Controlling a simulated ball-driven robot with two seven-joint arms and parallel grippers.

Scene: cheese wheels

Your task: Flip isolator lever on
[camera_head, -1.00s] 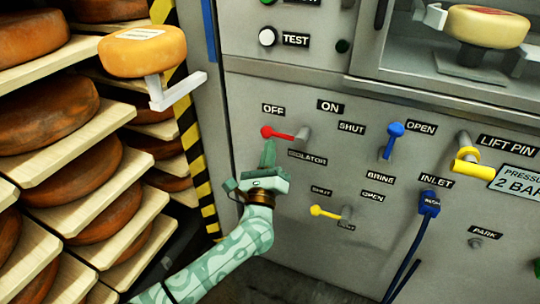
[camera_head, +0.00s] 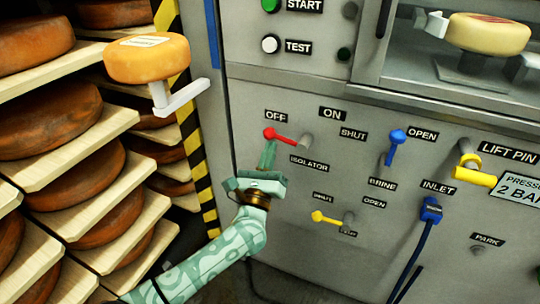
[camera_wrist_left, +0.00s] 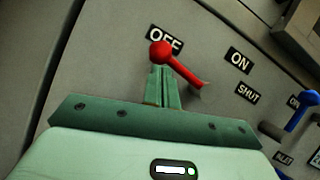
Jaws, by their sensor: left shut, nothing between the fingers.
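The red isolator lever (camera_head: 284,137) sits on the grey panel, its knob pointing left toward the OFF label (camera_head: 276,117). The ON label (camera_head: 332,114) is up and to the right of its pivot. In the left wrist view the red lever (camera_wrist_left: 177,63) slants from its knob near OFF down right to the pivot. My left gripper (camera_head: 268,150) is shut and empty, with its fingertips just below the red knob. In the left wrist view the fingertips (camera_wrist_left: 162,72) are close under the knob; I cannot tell whether they touch it. My right gripper is not in view.
To the right are a blue lever (camera_head: 395,140), a yellow lever (camera_head: 327,218), the yellow lift pin (camera_head: 474,172) and a blue inlet plug (camera_head: 430,208) with hose. Cheese shelves (camera_head: 70,150) stand on the left. A cheese wheel on a bracket (camera_head: 147,58) juts out at upper left.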

